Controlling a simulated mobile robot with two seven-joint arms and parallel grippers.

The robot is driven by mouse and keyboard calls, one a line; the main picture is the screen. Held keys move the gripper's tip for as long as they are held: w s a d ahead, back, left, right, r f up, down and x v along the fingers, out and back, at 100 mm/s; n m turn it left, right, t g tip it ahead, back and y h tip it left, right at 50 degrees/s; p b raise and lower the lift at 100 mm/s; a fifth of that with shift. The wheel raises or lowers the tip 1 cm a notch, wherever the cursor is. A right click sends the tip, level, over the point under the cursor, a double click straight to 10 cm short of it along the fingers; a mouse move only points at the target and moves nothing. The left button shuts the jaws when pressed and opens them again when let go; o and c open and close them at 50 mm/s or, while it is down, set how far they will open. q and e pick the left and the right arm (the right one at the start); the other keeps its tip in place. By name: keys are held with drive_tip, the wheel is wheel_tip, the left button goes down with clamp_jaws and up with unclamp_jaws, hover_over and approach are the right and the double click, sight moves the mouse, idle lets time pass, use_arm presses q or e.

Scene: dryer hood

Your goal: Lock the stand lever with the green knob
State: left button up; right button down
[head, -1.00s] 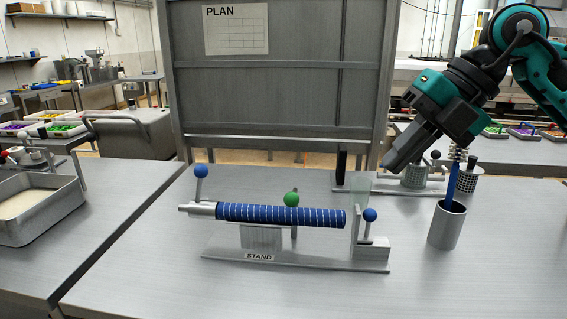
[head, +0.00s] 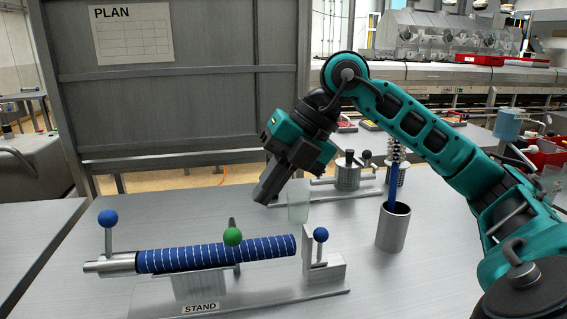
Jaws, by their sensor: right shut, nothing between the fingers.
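The stand (head: 320,295) is a flat metal base labelled STAND on the table. A blue striped roll (head: 195,256) with a metal end lies across it. The green knob (head: 232,236) sits on a lever (head: 231,222) behind the middle of the roll; the knob overlaps the roll's upper edge in the picture. Blue knobs show at the left end (head: 108,218) and right end (head: 321,234). My right gripper (head: 262,198) is shut and empty, pointing down and left, above and behind the right part of the stand, apart from the green knob. My left gripper is not in view.
A metal cup (head: 393,228) with a blue-handled brush (head: 393,185) stands right of the stand. A clear glass (head: 298,207) is behind the roll. A grey PLAN board (head: 180,95) rises behind the table.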

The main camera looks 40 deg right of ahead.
sight(238, 230)
drive_tip(key=x, duration=0.5)
drive_tip(key=shift+w+a+f, duration=0.25)
drive_tip(key=shift+f, duration=0.15)
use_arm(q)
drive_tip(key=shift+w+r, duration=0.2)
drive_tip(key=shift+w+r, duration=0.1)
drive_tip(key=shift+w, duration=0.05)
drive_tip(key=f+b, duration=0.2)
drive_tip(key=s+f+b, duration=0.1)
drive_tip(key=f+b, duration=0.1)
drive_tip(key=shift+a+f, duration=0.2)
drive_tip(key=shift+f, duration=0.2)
use_arm(e)
drive_tip(key=f, duration=0.1)
drive_tip(key=s+f, duration=0.1)
drive_tip(key=f+t, duration=0.1)
drive_tip(key=shift+s+a+f+h, duration=0.1)
drive_tip(key=shift+s+a+h, duration=0.2)
drive_tip(key=shift+a, duration=0.1)
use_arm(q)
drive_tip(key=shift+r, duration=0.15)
